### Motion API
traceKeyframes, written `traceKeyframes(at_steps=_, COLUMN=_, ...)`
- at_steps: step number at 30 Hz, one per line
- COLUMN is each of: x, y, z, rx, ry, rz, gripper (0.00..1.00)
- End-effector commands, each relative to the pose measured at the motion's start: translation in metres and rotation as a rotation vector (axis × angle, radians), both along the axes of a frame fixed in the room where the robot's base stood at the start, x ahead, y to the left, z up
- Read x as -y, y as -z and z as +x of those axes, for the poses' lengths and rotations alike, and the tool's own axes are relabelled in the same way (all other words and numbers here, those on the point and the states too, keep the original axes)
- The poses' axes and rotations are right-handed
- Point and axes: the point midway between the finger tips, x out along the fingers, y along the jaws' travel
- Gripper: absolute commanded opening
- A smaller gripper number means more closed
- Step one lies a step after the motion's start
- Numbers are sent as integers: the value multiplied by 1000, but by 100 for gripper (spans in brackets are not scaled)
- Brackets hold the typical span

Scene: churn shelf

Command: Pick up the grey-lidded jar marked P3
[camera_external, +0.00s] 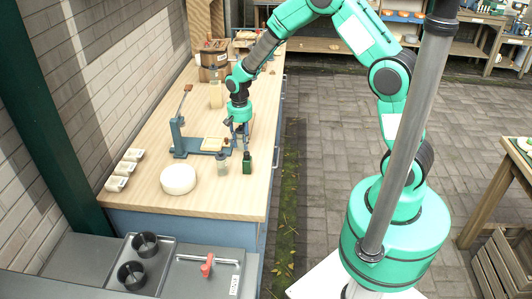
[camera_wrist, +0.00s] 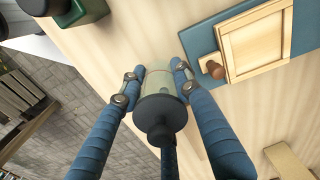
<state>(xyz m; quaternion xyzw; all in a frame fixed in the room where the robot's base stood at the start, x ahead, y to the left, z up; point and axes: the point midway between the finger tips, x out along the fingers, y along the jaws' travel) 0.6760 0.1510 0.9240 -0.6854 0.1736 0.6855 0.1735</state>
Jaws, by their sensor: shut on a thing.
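The grey-lidded jar (camera_wrist: 157,84) has a pale, see-through greenish body and a dark grey lid with a knob. In the external view the pale jar (camera_external: 222,164) is low at the left of my gripper (camera_external: 238,147), close to the bench top. Whether it touches the bench is unclear. No P3 mark is readable.
A dark green jar (camera_external: 247,163) stands just right of the held jar. A blue press with a wooden board (camera_external: 213,144) is close on the left. A white round block (camera_external: 178,179) and small white dishes (camera_external: 116,183) are further left. The bench's right edge is near.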

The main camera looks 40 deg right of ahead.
Motion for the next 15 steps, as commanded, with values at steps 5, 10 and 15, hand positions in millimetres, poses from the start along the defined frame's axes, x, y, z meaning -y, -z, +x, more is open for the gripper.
traceKeyframes(at_steps=5, x=2, y=-9, z=-11, rx=0, ry=0, rz=0, gripper=2)
traceKeyframes(at_steps=10, x=7, y=-11, z=-32, rx=0, ry=0, rz=0, gripper=2)
traceKeyframes(at_steps=15, x=14, y=-15, z=-65, rx=0, ry=0, rz=0, gripper=2)
